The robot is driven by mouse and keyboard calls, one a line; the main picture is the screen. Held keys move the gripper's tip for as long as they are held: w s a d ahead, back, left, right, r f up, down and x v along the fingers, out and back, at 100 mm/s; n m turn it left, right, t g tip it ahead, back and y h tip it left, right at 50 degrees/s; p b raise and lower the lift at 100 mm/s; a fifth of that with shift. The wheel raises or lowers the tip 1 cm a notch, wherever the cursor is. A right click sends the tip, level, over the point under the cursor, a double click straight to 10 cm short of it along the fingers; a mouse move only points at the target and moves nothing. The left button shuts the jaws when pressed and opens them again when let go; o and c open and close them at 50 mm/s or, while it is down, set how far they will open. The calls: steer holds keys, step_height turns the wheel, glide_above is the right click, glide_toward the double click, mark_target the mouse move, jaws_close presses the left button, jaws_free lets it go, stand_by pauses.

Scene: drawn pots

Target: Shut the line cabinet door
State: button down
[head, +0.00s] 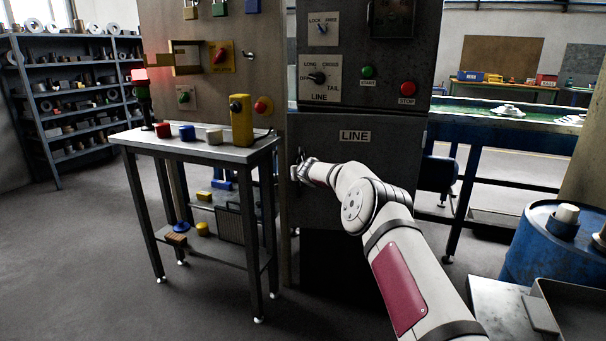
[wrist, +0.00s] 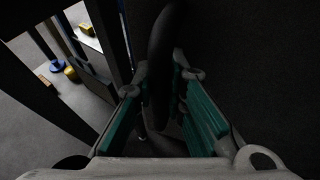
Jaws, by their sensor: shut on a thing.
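The line cabinet (head: 352,60) is a dark grey upright box with a control panel above. Its lower door (head: 390,160) carries a white LINE label. The door looks close to the cabinet front, but I cannot tell whether a gap is left. My gripper (head: 302,168) is at the door's left edge, below the label. In the wrist view my gripper (wrist: 162,88) has its teal-padded fingers shut on a dark curved bar, the door handle (wrist: 160,45). The dark door face (wrist: 240,60) fills the right side there. The handle is mostly hidden in the head view.
A small metal table (head: 190,148) with coloured buttons stands just left of the door, with a lower shelf below. A blue drum (head: 540,250) stands at the right. A conveyor (head: 540,135) runs behind. Open floor (head: 90,260) lies at the left.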

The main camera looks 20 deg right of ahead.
mark_target(297, 147)
steer(key=shift+w, duration=0.2)
stand_by(0.4)
steer(key=c, duration=1.6)
jaws_free()
steer(key=shift+d, duration=0.1)
step_height(297, 147, up, 10)
steer(key=shift+f, duration=0.1)
